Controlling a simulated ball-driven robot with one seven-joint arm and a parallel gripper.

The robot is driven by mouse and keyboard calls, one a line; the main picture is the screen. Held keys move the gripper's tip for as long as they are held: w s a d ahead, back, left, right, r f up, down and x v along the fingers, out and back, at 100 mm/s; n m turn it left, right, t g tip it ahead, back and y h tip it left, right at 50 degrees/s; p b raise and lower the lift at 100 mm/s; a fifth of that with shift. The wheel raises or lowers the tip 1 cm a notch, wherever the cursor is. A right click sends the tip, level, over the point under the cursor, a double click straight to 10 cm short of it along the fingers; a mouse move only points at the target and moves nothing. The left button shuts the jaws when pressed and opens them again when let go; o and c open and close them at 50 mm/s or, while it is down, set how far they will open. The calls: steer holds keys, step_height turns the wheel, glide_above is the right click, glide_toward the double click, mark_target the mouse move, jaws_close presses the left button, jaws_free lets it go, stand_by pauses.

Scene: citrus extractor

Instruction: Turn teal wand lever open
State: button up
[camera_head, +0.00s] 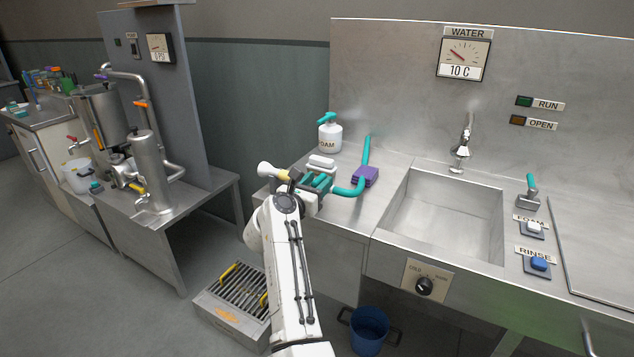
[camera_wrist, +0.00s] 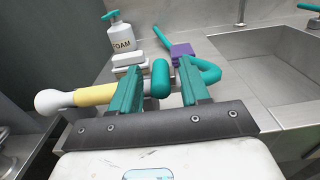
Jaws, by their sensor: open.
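A wand with a white bulb end (camera_wrist: 48,103) and a yellow band (camera_wrist: 95,95) lies crosswise at my gripper (camera_wrist: 160,66). A rounded teal piece (camera_wrist: 161,80) stands between my two open teal fingers, with a gap on each side. A curved teal hose (camera_wrist: 208,72) shows right of the right finger and appears to run towards a purple block (camera_head: 366,177) on the counter. A straight teal bar (camera_head: 366,149) rises from that block, beyond my gripper (camera_head: 316,183). I cannot tell which teal part is the lever. The fingers hide part of the wand.
A white foam bottle (camera_head: 330,135) with a teal pump and white blocks (camera_head: 321,162) stand behind my gripper. A steel sink (camera_head: 445,215) lies to the right. A blue bucket (camera_head: 369,332) and a grated box (camera_head: 232,305) stand on the floor.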

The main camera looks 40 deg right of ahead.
steer(key=shift+w+d, duration=0.1)
steer(key=shift+d, duration=0.15)
jaws_close()
stand_by(0.3)
